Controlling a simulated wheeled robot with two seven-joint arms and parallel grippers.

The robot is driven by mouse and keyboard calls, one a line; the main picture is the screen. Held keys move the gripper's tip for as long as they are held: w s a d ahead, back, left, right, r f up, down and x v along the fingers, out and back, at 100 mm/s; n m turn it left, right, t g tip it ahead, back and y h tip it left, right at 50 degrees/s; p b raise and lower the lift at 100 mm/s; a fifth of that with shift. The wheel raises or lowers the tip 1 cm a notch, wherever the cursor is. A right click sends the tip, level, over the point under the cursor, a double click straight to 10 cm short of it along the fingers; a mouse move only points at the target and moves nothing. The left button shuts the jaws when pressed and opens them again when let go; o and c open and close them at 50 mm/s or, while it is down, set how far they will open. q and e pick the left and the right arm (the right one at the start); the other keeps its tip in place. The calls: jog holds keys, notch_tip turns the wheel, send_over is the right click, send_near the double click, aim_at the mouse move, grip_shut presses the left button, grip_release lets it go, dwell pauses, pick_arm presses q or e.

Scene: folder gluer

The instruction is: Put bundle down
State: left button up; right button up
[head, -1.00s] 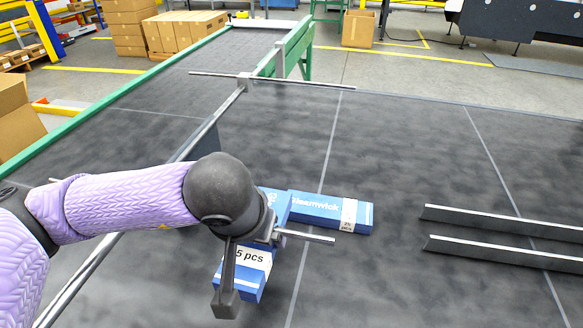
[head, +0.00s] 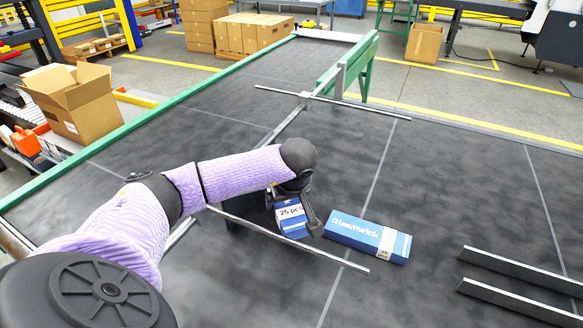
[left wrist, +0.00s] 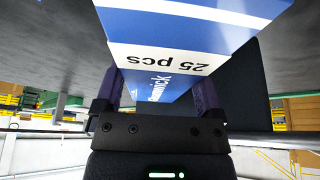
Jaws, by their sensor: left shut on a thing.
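My left gripper (head: 293,212) is shut on a blue bundle (head: 291,219) with a white "25 pcs" band. In the left wrist view the bundle (left wrist: 180,62) sits between the two dark fingers, its printed band facing the camera. In the head view my arm and gripper hide part of it, and I cannot tell whether it touches the dark surface. A second blue bundle, marked "Gleamwick" (head: 368,237), lies flat on the dark surface just right of the held one, with a gap between them. My right gripper is not in view.
A thin metal bar (head: 340,258) crosses just in front of both bundles. A long rail with a crossbar (head: 335,102) stands behind. Two parallel metal strips (head: 522,272) lie at right. The dark surface (head: 450,170) is clear behind the loose bundle. An open carton (head: 80,100) stands left.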

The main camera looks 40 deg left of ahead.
pick_arm(q)
jog(key=shift+f+b, duration=0.65)
jog(key=shift+f, duration=2.4)
jog(key=o, duration=1.2)
jog(key=shift+o, duration=0.2)
jog(key=shift+r, duration=0.15)
